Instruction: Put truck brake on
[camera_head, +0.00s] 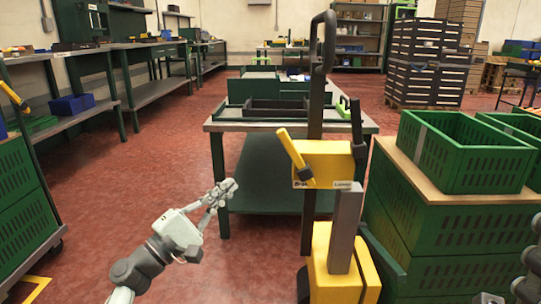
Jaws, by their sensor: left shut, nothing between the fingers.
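A yellow truck (329,163) with a tall black handle (322,60) stands upright just right of the middle. A yellow lever (290,150) sticks up at a tilt from the left of its upper yellow box. I cannot tell for certain whether this lever is the brake. The truck's lower yellow body (336,275) is partly cut off by the bottom edge. My left gripper (228,189) is shut and empty, left of the truck and lower than the lever, apart from both. My right gripper is out of view; only dark parts of my right arm show at the right edge.
A workbench (222,126) with green trays stands behind the truck. Green crates (470,152) are stacked close on its right. Green crates (20,190) and shelving line the left. Red floor (120,185) between the left shelving and the truck is open.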

